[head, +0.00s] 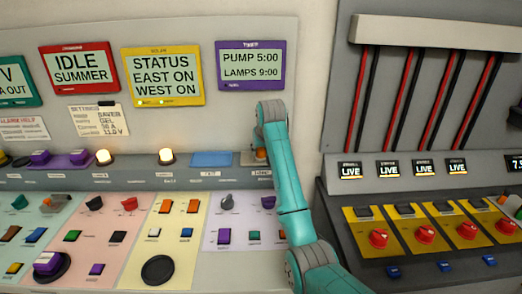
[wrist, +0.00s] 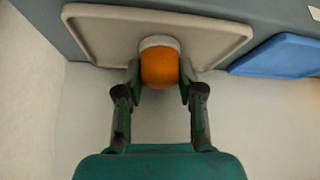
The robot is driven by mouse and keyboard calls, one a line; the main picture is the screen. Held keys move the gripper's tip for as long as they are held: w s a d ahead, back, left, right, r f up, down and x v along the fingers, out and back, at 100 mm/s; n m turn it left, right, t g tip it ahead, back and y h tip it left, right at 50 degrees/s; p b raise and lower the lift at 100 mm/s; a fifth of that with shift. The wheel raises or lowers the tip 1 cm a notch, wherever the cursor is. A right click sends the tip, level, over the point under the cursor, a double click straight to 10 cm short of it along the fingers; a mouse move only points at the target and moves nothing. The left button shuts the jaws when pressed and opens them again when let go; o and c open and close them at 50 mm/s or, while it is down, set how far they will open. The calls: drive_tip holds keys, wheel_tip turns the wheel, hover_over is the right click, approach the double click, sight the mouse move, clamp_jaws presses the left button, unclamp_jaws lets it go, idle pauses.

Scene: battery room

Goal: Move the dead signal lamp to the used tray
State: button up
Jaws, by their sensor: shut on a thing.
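My gripper (wrist: 160,92) is shut on an unlit orange signal lamp (wrist: 160,68) with a pale collar, one finger on each side of it. The lamp is at a beige tray (wrist: 95,37) with a raised rim; I cannot tell whether it touches the tray floor. In the head view the lamp (head: 261,154) and the beige tray (head: 247,160) show partly beside my arm, which hides the gripper there. A blue tray (wrist: 285,56) lies next to the beige one; in the head view it is just left (head: 211,159). The tray labels are too small to read surely.
Two lit lamps (head: 103,157) (head: 166,156) stand on the same ledge to the left. Below is a sloped panel of switches and knobs (head: 160,230). Signs hang on the wall behind. A grey cabinet (head: 420,185) with red knobs stands at right.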

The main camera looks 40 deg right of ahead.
drive_tip(key=shift+f, duration=0.1)
drive_tip(key=o, duration=1.1)
drive_tip(key=v, duration=1.2)
